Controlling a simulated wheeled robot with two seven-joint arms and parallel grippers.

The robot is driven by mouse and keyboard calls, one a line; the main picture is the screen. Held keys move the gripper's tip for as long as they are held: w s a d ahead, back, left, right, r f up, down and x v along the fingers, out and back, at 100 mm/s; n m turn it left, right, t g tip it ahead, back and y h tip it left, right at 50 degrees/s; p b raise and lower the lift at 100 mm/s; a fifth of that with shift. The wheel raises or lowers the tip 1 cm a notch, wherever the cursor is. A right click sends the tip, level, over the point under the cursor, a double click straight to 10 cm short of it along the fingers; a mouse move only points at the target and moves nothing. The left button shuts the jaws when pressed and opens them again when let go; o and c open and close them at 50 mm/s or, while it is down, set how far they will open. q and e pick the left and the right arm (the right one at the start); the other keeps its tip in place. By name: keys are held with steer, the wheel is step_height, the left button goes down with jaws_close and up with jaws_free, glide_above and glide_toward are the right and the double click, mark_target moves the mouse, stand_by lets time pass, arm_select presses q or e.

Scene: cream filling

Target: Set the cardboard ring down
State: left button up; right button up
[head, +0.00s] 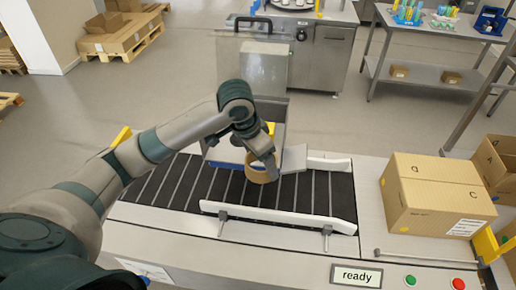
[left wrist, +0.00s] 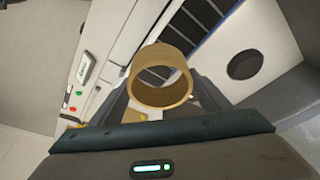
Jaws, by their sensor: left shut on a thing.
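The cardboard ring (head: 259,172) is a short tan tube. My left gripper (head: 268,160) is shut on it and holds it over the black roller conveyor (head: 186,186). I cannot tell whether the ring touches the rollers. My right gripper is not in view.
White guide rails (head: 280,216) edge the conveyor. A closed cardboard box (head: 432,198) stands right of it. A panel reading "ready" (head: 356,275) and green and red buttons sit at the front. A steel cabinet (head: 325,60) stands behind.

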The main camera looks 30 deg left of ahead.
arm_select(q)
steer(key=s+d+f+n+b, duration=0.2)
steer(key=f+b, duration=0.6)
steer(key=f, duration=0.3)
steer(key=s+d+f+n+y+b, duration=0.1)
steer(key=s+d+f+n+b, duration=0.1)
steer(key=f+b, duration=0.5)
step_height(320, 180, down, 4)
steer(key=shift+s+d+r+n+t+b, duration=0.15)
steer(key=shift+s+n+t+b, duration=0.15)
steer(key=shift+n, duration=0.5)
